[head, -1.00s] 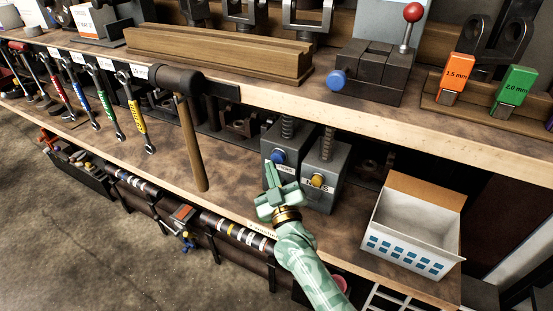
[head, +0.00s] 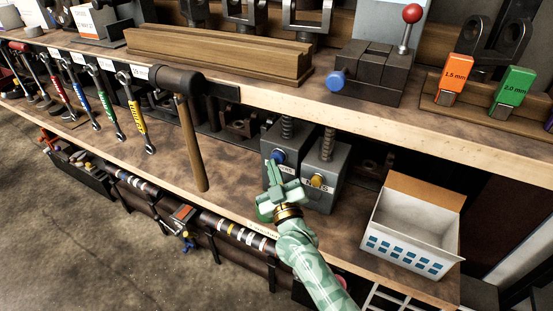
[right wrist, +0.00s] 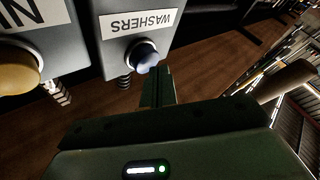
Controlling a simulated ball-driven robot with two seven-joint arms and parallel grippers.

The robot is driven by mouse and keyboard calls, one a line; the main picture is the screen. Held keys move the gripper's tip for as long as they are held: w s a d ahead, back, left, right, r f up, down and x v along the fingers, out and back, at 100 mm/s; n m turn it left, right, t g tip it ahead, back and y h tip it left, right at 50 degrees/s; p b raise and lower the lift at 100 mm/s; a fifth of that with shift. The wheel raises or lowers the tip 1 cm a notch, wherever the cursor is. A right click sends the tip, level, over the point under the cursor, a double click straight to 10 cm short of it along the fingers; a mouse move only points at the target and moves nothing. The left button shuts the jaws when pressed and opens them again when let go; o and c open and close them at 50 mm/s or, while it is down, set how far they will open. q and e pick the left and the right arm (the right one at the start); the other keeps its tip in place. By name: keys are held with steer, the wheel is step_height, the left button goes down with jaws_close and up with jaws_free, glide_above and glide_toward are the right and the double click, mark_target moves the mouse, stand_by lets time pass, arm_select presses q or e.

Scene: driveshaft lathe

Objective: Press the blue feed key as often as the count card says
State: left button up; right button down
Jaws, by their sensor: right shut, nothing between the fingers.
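A blue round key (head: 279,156) sits on the front of a grey box (head: 292,141); in the right wrist view the blue key (right wrist: 145,57) is below an upside-down WASHERS label. My right gripper (head: 271,167) is shut and empty, its tips just in front of and slightly below that key. In the right wrist view the fingertips (right wrist: 157,84) nearly meet the key; I cannot tell whether they touch. Another blue knob (head: 337,80) is on a dark block on the upper shelf. I cannot make out a readable count card. My left gripper is not in view.
A second grey box (head: 325,175) with a yellow key (head: 317,180) stands close to the right. A white open bin (head: 412,232) is farther right. A hammer (head: 190,140) hangs at left beside several coloured wrenches. The upper shelf (head: 400,120) overhangs the boxes.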

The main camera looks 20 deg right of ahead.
steer(key=shift+w+d, duration=0.4)
steer(key=shift+d, duration=0.1)
stand_by(0.8)
stand_by(0.4)
steer(key=shift+s+a+p, duration=0.4)
steer(key=shift+s+a, duration=0.25)
steer(key=shift+a, duration=0.15)
steer(key=s+a, duration=0.1)
steer(key=a, duration=0.1)
steer(key=s+a+p, duration=0.1)
steer(key=s+a, duration=0.1)
